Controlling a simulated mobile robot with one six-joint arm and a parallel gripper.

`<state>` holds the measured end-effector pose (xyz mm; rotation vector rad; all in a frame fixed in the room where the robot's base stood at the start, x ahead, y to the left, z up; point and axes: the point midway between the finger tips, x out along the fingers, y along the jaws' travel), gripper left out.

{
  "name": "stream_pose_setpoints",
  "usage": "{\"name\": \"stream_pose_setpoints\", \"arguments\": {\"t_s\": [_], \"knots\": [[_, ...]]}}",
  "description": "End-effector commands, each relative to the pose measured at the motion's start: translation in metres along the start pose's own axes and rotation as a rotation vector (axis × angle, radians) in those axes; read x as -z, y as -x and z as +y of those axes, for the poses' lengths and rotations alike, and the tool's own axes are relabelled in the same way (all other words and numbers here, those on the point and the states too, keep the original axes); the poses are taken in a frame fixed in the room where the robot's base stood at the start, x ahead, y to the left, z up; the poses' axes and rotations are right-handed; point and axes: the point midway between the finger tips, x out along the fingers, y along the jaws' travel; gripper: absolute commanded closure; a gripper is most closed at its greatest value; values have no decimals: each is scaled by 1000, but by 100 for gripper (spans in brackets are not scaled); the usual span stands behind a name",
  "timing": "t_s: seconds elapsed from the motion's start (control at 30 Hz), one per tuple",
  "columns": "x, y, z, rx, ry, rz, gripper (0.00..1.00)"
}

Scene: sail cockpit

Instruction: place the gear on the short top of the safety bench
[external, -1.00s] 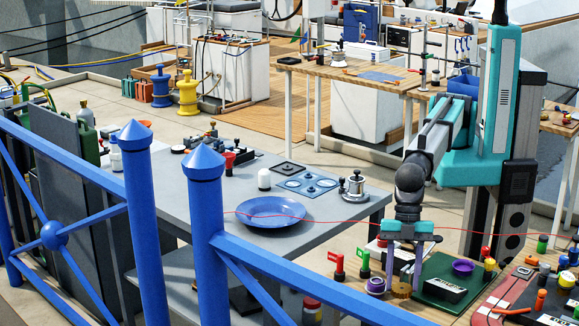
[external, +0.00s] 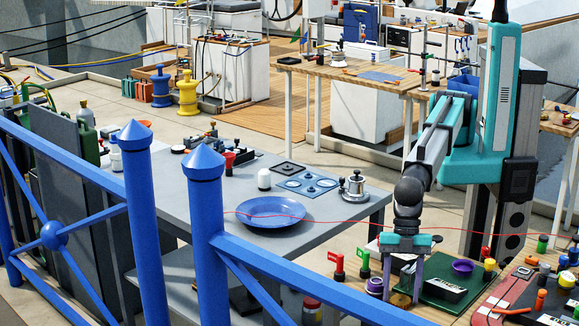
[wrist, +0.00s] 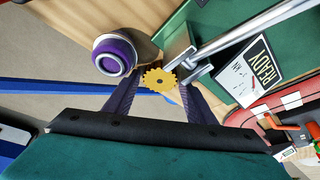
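The gear (external: 400,299) is a small yellow-brown toothed disc at the wooden worktop in the lower right of the external view. In the wrist view the yellow gear (wrist: 160,79) is at top centre, between my fingertips. My gripper (external: 403,296) points down over it, one finger on either side. In the wrist view my gripper (wrist: 161,88) looks open, with its fingertips close to the gear's sides; firm contact cannot be seen. A grey-topped bench (external: 345,211) stands left of my arm; no label shows whether it is the safety bench.
A purple-and-white cylinder (wrist: 114,54) stands close left of the gear. A blue railing (external: 300,276) crosses the foreground. The grey bench carries a blue plate (external: 271,211) and several small items.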

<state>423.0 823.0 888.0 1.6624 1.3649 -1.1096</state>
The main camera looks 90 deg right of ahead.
Motion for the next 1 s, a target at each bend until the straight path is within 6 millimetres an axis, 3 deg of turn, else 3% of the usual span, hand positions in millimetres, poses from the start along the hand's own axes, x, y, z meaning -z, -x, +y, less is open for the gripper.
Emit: {"name": "stream_pose_setpoints", "arguments": {"t_s": [0.47,1.0], "knots": [[1,11,0,0,0,1,50],[1,80,0,-1,0,2,50]]}}
